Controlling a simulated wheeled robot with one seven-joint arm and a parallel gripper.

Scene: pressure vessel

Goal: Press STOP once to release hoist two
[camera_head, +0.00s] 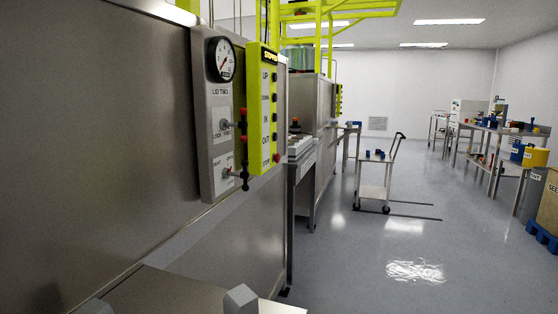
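A yellow-green hoist control box (257,110) hangs at the side of a large steel vessel housing, left of the picture's middle. Its face has labels that read UP, IN, OUT and STOP, with one blurred label between UP and IN. Dark buttons run down its right edge, and a red STOP button (276,158) sits at the bottom. A small dark display at its top seems to read STOPPED. Nothing touches the box's buttons.
A grey panel marked LID TWO (219,95), with a gauge (222,60) and two levers, stands just left of the box. A second yellow-green box (338,100) is farther back. A cart (375,190) and benches stand beyond. The floor (400,250) at right is clear.

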